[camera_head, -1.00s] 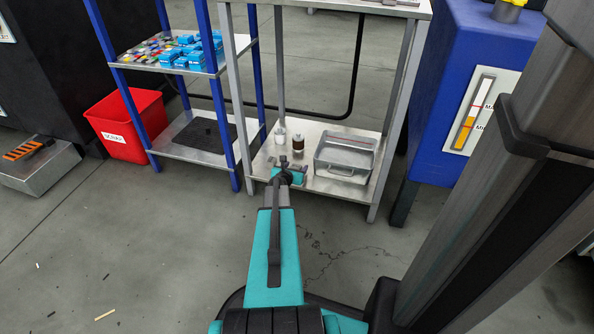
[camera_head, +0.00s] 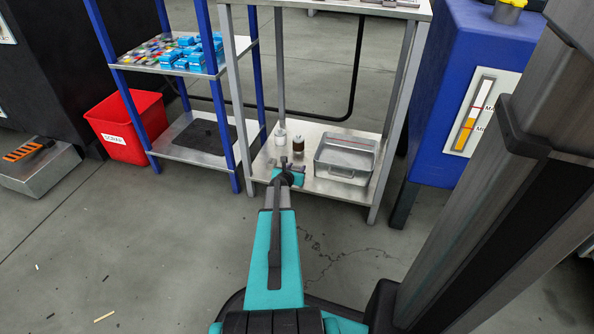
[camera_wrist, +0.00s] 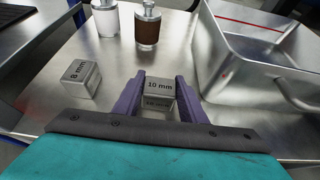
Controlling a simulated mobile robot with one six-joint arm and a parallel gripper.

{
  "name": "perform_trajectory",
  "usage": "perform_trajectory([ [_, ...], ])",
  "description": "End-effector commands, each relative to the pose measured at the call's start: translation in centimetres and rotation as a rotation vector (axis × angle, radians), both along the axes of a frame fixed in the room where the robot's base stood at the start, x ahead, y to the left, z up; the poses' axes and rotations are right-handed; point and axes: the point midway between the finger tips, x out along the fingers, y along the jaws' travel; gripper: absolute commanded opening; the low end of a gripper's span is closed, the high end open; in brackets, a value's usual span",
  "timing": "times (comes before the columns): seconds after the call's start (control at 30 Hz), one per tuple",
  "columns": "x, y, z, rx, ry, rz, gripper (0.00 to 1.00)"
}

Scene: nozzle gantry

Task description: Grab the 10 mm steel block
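The 10 mm steel block (camera_wrist: 159,87) is a small metal cube with "10 mm" on its top face. It sits between the two purple fingers of my gripper (camera_wrist: 160,78) in the wrist view. The fingers are spread about as wide as the block, with no clear gap on either side. I cannot tell whether they press on it. In the head view my gripper (camera_head: 291,166) is low over the front of the shelf, and my arm hides the block.
An 8 mm block (camera_wrist: 81,78) stands left of my gripper. A white-bodied container (camera_wrist: 105,20) and a brown one (camera_wrist: 147,28) stand behind. A metal tray (camera_wrist: 240,78) is close on the right. Grey shelf posts (camera_head: 393,125) flank the lower shelf (camera_head: 262,165).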

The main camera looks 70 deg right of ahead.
Motion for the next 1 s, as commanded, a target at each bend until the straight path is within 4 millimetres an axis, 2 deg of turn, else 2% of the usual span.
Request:
perform_trajectory([
  [0.03, 0.0, 0.0, 0.0, 0.000, 0.000, 0.001, 0.07],
  [0.1, 0.0, 0.0, 0.1, -0.001, 0.001, 0.000, 0.00],
  [0.37, 0.0, 0.0, 0.2, -0.001, 0.000, 0.001, 0.00],
  [0.57, 0.0, 0.0, 0.9, -0.001, 0.001, 0.000, 0.00],
  [0.77, 0.0, 0.0, 2.7, -0.002, 0.000, 0.000, 0.00],
  [1.0, 0.0, 0.0, 6.1, -0.002, -0.001, 0.000, 0.00],
])
